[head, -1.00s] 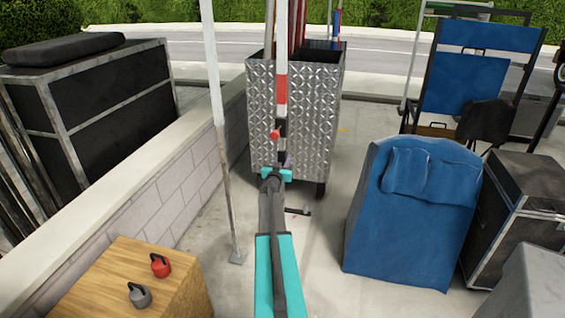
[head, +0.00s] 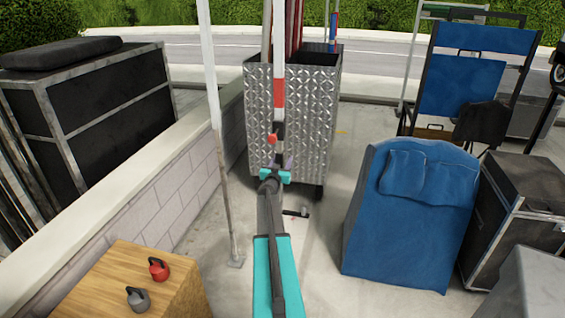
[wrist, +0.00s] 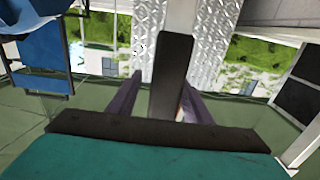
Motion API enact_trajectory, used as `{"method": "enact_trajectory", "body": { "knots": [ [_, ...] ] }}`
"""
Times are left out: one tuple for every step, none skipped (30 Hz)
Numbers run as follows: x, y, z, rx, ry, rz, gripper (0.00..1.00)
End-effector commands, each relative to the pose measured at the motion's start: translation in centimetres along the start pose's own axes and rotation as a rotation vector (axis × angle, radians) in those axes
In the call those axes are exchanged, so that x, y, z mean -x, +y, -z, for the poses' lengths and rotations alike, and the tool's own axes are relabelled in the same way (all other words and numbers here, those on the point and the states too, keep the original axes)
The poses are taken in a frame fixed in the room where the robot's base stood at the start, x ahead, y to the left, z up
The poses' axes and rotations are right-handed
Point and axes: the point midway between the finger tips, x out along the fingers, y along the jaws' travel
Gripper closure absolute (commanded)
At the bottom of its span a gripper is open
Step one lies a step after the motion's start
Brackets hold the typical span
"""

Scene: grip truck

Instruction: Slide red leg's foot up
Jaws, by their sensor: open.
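A white pole with a red band (head: 279,92) stands upright in front of the metal bin; I take it for the red leg. A dark clamp with a red knob (head: 272,139) sits below the band. My gripper (head: 278,164) is at the pole, just below this clamp. Its purple fingers are apart, one on each side of the pole; I cannot tell whether they touch it. In the wrist view my open gripper (wrist: 160,88) shows, with a dark bar between the fingers hiding part of the pole. The leg's lower end is hidden behind my arm.
A diamond-plate metal bin (head: 318,120) stands close behind the pole. A thin white pole (head: 217,120) and a low block wall (head: 180,180) are at left. A wooden box (head: 105,285) with kettlebells is front left. A blue-covered object (head: 410,235) stands right. A small dark piece (head: 292,212) lies beside my arm.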

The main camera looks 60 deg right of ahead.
Motion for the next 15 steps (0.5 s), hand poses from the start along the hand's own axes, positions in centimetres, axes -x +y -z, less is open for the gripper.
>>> {"method": "enact_trajectory", "body": {
  "knots": [
    [0.2, 0.0, -0.1, 0.0, -0.001, 0.001, 0.55],
    [0.3, 0.0, -0.1, 0.0, -0.001, 0.001, 0.55],
    [0.6, 0.0, -0.1, 0.0, -0.001, 0.001, 0.55],
    [0.7, 0.0, -0.1, 0.0, -0.001, 0.001, 0.55],
    [0.9, 0.0, -0.1, 0.0, -0.001, 0.001, 0.55],
    [1.2, 0.0, -0.1, 0.0, -0.001, 0.001, 0.55],
    [1.4, 0.0, -0.1, 0.0, -0.001, 0.001, 0.55],
    [1.7, 0.0, -0.1, 0.0, -0.001, 0.001, 0.55],
    [2.0, 0.0, -0.1, 0.001, -0.001, 0.001, 0.55],
    [2.3, 0.0, -0.1, 0.001, -0.001, 0.001, 0.55],
    [2.6, 0.1, -0.1, 0.001, -0.001, 0.001, 0.55],
    [2.9, 0.1, -0.1, 0.001, 0.0, 0.001, 0.55],
    [3.2, 0.1, -0.1, 0.001, 0.0, 0.001, 0.55],
    [3.5, 0.1, -0.1, 0.001, 0.0, 0.0, 0.55],
    [3.9, 0.1, -0.1, 0.001, 0.0, 0.0, 0.55]
  ]
}}
